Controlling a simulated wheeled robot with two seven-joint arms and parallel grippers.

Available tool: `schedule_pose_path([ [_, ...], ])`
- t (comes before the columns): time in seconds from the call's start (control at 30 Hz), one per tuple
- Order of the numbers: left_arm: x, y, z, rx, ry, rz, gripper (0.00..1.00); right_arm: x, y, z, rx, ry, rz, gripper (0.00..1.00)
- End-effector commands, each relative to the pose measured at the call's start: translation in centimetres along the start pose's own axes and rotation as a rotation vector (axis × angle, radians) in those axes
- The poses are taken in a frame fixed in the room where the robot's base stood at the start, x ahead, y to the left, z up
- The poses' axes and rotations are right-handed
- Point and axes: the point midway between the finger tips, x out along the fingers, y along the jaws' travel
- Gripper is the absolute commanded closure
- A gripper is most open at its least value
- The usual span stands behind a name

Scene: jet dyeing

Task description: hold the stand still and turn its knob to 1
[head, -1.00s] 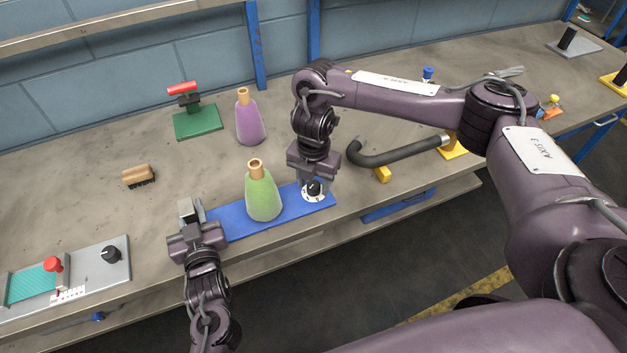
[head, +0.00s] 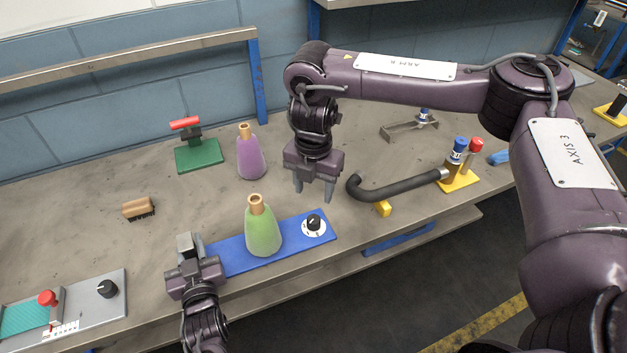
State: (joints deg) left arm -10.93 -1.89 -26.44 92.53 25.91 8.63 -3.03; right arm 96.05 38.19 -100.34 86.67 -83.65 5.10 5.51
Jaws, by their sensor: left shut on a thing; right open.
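The stand is a blue plate (head: 288,239) lying along the front of the bench. A green cone-shaped bobbin (head: 262,230) stands on its middle. A black knob (head: 314,221) on a white dial sits at its right end; the dial marks are too small to read. My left gripper (head: 189,248) is shut on the stand's left end, at a grey block there. My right gripper (head: 315,196) is open and empty, fingers pointing down, above and behind the knob and apart from it.
A purple cone (head: 251,157), a green base with a red handle (head: 199,154) and a brush (head: 139,208) stand behind. A black bent pipe (head: 400,189) lies right of the stand. A grey panel with another knob (head: 107,289) is at the front left.

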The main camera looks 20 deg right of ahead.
Motion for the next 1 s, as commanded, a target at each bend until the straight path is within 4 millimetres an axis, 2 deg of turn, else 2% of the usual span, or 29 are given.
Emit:
schedule_pose_path([
  [0.07,0.0,0.0,0.0,0.0,0.0,0.0,0.98,-1.0,0.1,0.0,-0.001,-0.002,0.001,0.48],
  [0.2,0.0,0.0,0.0,0.0,0.0,0.0,0.98,-1.7,0.0,0.0,-0.001,0.0,0.0,0.48],
  [0.6,0.0,0.0,0.0,0.0,0.001,0.0,0.98,-1.9,0.0,0.0,-0.001,0.001,-0.001,0.48],
  [0.63,0.0,0.0,0.0,0.0,0.001,0.0,0.72,-1.9,0.0,0.0,-0.001,0.001,-0.001,0.48],
  [0.8,0.0,0.0,0.0,0.0,0.0,0.0,0.5,-1.9,0.0,0.0,-0.001,0.001,-0.001,0.48],
  [1.0,0.0,0.0,0.0,0.0,0.0,0.0,0.49,-1.9,0.0,0.0,-0.001,0.001,-0.001,0.48],
])
